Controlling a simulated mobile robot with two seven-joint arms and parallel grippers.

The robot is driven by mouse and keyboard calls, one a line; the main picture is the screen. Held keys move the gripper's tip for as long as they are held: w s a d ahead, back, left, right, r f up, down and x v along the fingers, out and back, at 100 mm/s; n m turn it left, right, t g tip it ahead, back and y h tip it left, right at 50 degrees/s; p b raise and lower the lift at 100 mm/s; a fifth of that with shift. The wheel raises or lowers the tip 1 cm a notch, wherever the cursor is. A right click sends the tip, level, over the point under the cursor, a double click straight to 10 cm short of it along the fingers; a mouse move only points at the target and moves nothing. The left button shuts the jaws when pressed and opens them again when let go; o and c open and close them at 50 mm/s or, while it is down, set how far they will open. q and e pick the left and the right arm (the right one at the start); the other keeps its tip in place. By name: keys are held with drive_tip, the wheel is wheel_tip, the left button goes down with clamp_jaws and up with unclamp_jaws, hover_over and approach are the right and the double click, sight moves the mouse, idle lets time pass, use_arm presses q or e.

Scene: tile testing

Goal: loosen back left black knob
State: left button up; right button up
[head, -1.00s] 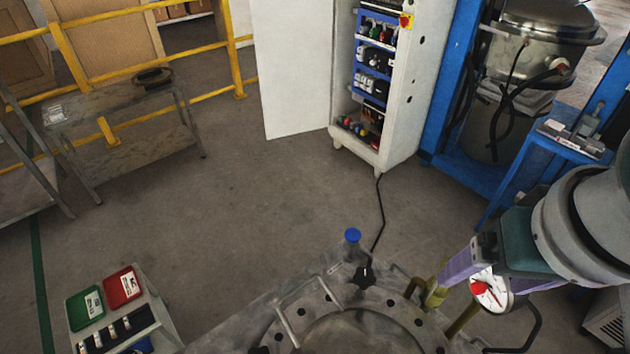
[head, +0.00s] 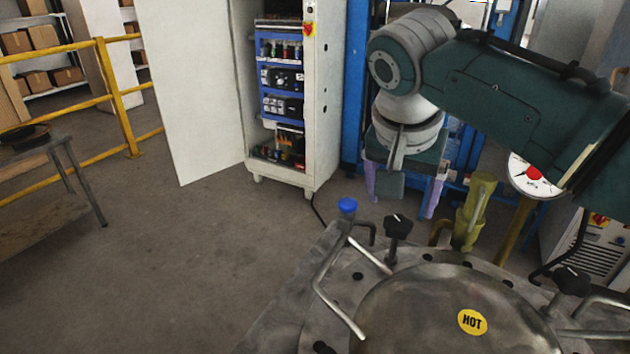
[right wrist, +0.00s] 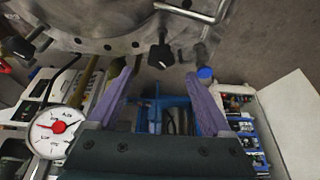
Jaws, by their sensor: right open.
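The back left black knob (head: 398,226) stands upright on the rim of the round metal lid (head: 455,300) with the yellow HOT label. In the right wrist view the knob (right wrist: 160,56) sits just beyond the fingertips, near the middle of the gap. My right gripper (head: 402,200), with purple fingers, is open and empty, behind and above the knob in the head view; it also shows in the right wrist view (right wrist: 162,70). The fingers do not appear to touch the knob. My left gripper is not in view.
A second black knob (head: 572,281) is at the lid's right. A blue cap (head: 347,205) and a bent metal handle (head: 325,280) are left of the back left knob. A yellow-green post (head: 470,215) and a dial gauge (head: 525,178) stand to the right.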

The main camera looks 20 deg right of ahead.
sight(398, 222)
drive_tip(key=b+x, duration=0.2)
drive_tip(key=x, duration=0.4)
drive_tip(key=shift+f, duration=0.3)
drive_tip(key=shift+c, duration=0.2)
